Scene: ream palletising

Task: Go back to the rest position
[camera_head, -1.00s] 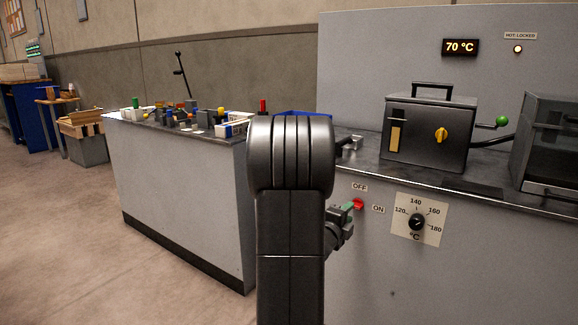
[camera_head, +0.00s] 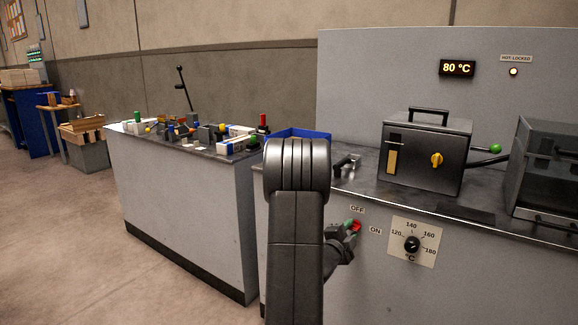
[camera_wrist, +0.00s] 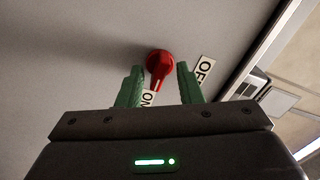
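My gripper (camera_head: 349,224) is at the red switch (camera_head: 356,226) on the grey machine front, between the OFF label (camera_head: 357,209) and the ON label (camera_head: 375,230). In the wrist view my gripper (camera_wrist: 158,75) has its two green fingers apart, one on each side of the red switch (camera_wrist: 159,60). The switch's handle points down in that view, towards the ON label (camera_wrist: 148,98). The OFF label (camera_wrist: 204,70) is right of the fingers. I see nothing held; whether a finger touches the switch I cannot tell. My dark arm link hides part of the machine's left side.
The temperature display (camera_head: 457,68) reads 80 °C. A dark box with a yellow knob (camera_head: 436,160) and a glass-fronted unit (camera_head: 548,165) stand on the machine's top. A dial (camera_head: 411,245) is right of the switch. A cluttered bench (camera_head: 190,215) stands left; open floor (camera_head: 60,250) lies beyond.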

